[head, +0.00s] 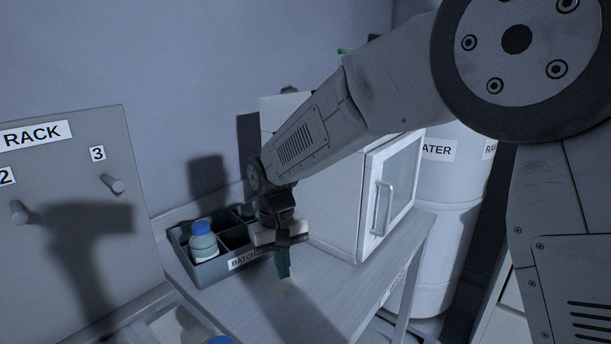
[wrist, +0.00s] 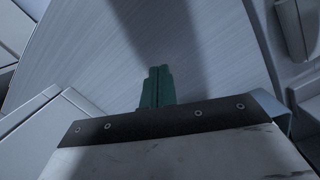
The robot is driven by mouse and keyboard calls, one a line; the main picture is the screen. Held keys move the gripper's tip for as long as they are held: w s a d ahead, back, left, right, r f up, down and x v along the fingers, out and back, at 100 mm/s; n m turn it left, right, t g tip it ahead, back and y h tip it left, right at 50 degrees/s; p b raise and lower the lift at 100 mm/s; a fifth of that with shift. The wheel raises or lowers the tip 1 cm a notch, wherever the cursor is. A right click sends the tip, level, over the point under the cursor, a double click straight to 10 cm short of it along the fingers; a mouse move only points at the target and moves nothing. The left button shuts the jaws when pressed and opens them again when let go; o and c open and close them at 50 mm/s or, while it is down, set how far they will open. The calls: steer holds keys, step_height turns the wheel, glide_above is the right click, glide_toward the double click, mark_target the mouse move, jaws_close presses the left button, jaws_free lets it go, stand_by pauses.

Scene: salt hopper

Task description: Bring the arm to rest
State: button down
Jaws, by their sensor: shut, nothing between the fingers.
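My arm reaches across the head view from the upper right, with its end bent down over a table. My gripper (head: 283,265) points down above the bare table top (head: 335,277), in front of the batch tray and left of the white cabinet. Its green fingers are together with nothing between them. In the wrist view my gripper (wrist: 158,86) shows the same closed green fingers over the table's brushed surface (wrist: 205,60). I cannot tell the exact gap between the fingertips and the table.
A dark divided tray (head: 207,272) labelled BATCH holds a blue-capped bottle (head: 203,243). A white cabinet (head: 340,215) with a handled glass door stands close right of my gripper. A rack board (head: 75,200) with pegs is at left. A white WATER barrel (head: 440,215) stands behind the table.

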steer(key=s+d+r+m+t, duration=0.1)
steer(key=s+d+r, duration=0.2)
steer(key=s+d, duration=0.6)
steer(key=s+d+r+m, duration=0.2)
steer(key=s+d+r, duration=0.2)
steer(key=s+d, duration=0.5)
steer(key=s+d+r+m+t, duration=0.1)
steer(key=s+d+r, duration=0.3)
steer(key=s+d, duration=0.4)
steer(key=d+m, duration=0.1)
steer(key=d, duration=0.5)
steer(key=shift+s+r+t+y, duration=0.25)
steer(key=shift+s+t+y, duration=0.05)
steer(key=shift+s+y, duration=0.1)
steer(key=shift+a, duration=0.15)
